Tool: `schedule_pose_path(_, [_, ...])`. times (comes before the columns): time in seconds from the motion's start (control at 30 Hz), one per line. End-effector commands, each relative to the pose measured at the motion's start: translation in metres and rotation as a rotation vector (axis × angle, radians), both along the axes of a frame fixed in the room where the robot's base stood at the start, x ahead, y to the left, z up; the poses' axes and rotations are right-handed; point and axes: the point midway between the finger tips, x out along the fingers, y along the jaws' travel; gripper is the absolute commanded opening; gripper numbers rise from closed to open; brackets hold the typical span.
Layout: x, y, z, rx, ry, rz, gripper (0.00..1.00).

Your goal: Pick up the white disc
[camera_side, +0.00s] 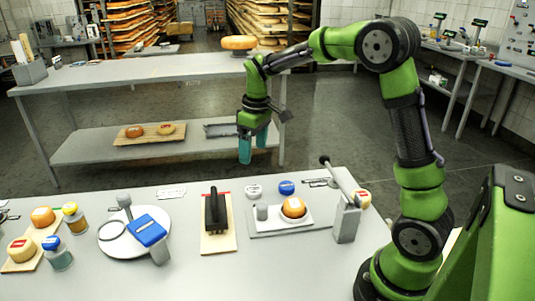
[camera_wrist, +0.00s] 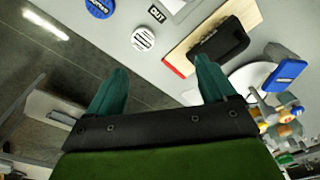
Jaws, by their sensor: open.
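The white disc (camera_side: 254,190) lies flat near the far edge of the grey front table in the side view, with dark lettering on its top. It also shows in the wrist view (camera_wrist: 143,39), up and slightly left of the gap between my fingers. A blue disc (camera_side: 287,187) lies just right of it in the side view; in the wrist view (camera_wrist: 99,8) it is cut by the top edge. My gripper (camera_side: 253,150), with two teal fingers, is open and empty. It hangs above and apart from the white disc; the fingers (camera_wrist: 160,68) point toward the table.
A wooden board with a black tool (camera_side: 215,212) lies left of the white disc. A white round plate (camera_side: 122,240) and jars are farther left. A back table (camera_side: 150,68) stands behind.

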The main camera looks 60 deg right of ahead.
Motion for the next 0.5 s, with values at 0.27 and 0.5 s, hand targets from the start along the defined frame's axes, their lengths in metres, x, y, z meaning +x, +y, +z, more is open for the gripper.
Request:
schedule_pose_path(0.27, [0.034,-0.025,0.004,-0.052,0.054,0.356,0.84])
schedule_pose_path(0.5, [0.03,-0.023,-0.015,-0.043,0.07,0.429,0.84])
